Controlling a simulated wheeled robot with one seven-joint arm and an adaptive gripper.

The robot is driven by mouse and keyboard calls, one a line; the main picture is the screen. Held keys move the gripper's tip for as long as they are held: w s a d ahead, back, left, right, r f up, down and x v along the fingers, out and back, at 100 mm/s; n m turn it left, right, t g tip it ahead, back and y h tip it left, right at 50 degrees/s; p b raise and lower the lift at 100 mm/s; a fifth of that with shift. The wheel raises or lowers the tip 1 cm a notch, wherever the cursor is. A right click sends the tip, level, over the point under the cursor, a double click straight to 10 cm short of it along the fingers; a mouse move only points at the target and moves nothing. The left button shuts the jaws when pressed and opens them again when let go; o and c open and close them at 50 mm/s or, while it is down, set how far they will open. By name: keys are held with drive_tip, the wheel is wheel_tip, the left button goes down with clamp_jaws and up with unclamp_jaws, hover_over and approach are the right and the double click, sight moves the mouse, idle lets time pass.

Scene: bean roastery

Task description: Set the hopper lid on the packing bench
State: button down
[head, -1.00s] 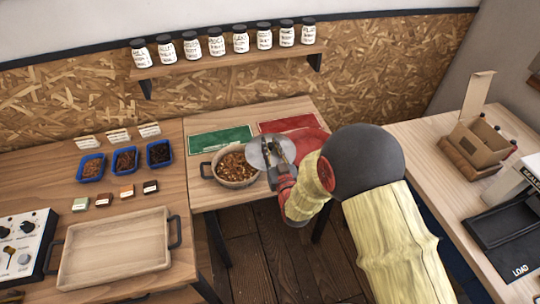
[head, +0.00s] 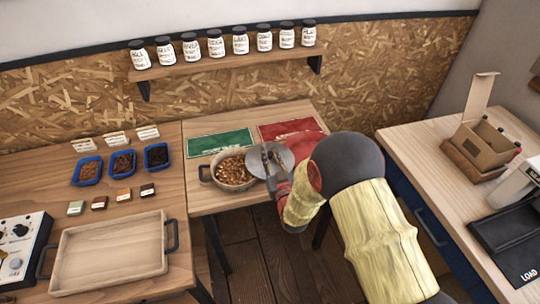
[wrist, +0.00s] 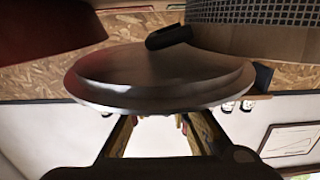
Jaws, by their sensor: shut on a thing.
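My gripper (head: 272,160) is shut on the hopper lid, a round grey metal disc (head: 287,158). The lid is held above the middle table, just right of a round pan of brown beans (head: 235,170); it overlaps the pan's right side in the picture. In the wrist view the lid (wrist: 160,78) spans the middle, beyond my two fingers (wrist: 160,135); where they grip it is hard to make out. A wooden bench (head: 420,150) at the right, which may be the packing bench, bears a cardboard box and a black device marked LOAD.
The middle table has a green mat (head: 220,142) and a red mat (head: 290,130) behind the pan. The left table holds a wooden tray (head: 110,250), blue dishes (head: 123,162) and a control box (head: 22,245). The open carton (head: 487,145) stands at the right bench's back; its left front top is clear.

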drive_tip(key=c, duration=1.7)
unclamp_jaws()
drive_tip(key=shift+f, duration=0.1)
drive_tip(key=shift+o, duration=0.2)
drive_tip(key=shift+r+p, duration=0.35)
drive_tip(key=p+v, duration=0.2)
drive_tip(key=v, duration=1)
